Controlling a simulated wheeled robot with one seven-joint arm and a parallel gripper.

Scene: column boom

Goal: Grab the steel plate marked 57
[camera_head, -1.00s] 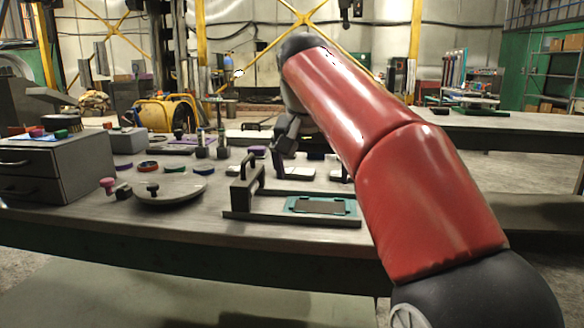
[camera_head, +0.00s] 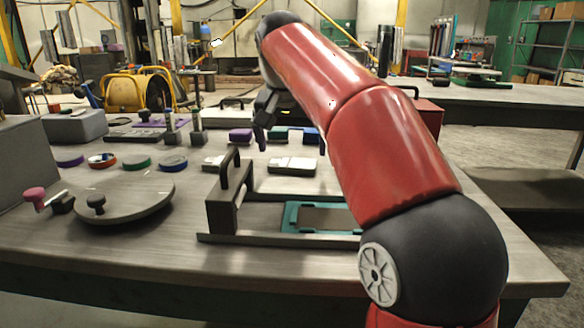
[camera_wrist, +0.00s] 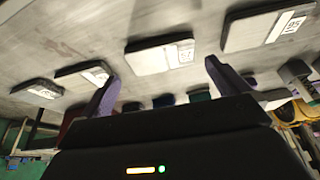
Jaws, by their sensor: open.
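Several pale steel plates with dark edges and white number labels lie on the bench in the wrist view. The middle plate (camera_wrist: 160,55) has a blurred label I cannot read for sure. The right plate (camera_wrist: 265,28) has a label that looks like 95 or an upside-down 56. Further plates (camera_wrist: 85,73) lie to the left, with labels too small to read. My gripper (camera_wrist: 161,72) is open and empty, its two fingers on either side of the middle plate's near edge in the picture, apparently above the bench. In the head view, plates (camera_head: 292,165) lie below and right of my gripper (camera_head: 262,128).
A dark handled frame (camera_head: 222,196) with a teal-edged tray (camera_head: 318,217) stands at the bench front. A round lidded disc (camera_head: 124,200) and several coloured pucks (camera_head: 136,162) lie left. A grey box (camera_head: 22,155) stands at the left edge.

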